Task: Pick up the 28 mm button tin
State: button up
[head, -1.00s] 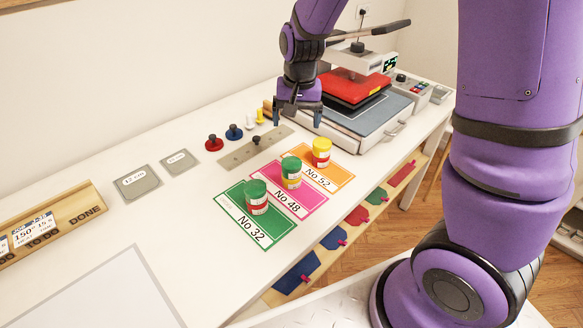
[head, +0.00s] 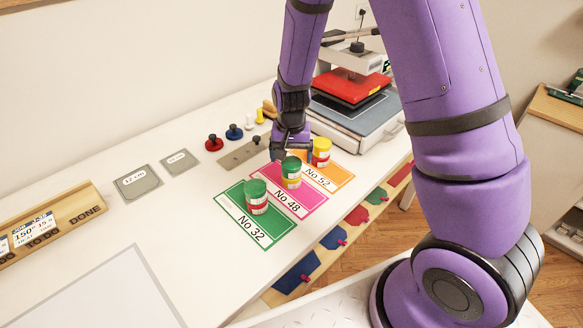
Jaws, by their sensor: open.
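Three small button tins stand upright in a row on coloured cards. One with a green lid and red band (head: 256,199) is on the green No 32 card (head: 234,221). One with a green lid and yellowish band (head: 291,174) is on the pink No 48 card (head: 306,204). One with a yellow lid and reddish label (head: 320,152) is on the orange No 52 card (head: 340,175). Their size markings are too small to read, so I cannot tell which is 28 mm. My gripper (head: 290,152) is open and empty, just behind and above the No 48 tin. Contact cannot be made out.
A heat press (head: 352,88) with a red top stands behind on the white table (head: 150,230). A metal plate (head: 238,156), red (head: 214,143) and blue (head: 234,132) knobbed pieces and two grey squares (head: 138,183) lie left. A wooden rack (head: 50,222) is at far left.

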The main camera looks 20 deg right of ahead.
aim_at(292, 161)
jog(key=shift+f, duration=1.75)
jog(key=c, duration=1.1)
jog(key=shift+o, duration=0.2)
jog(key=shift+r, duration=0.15)
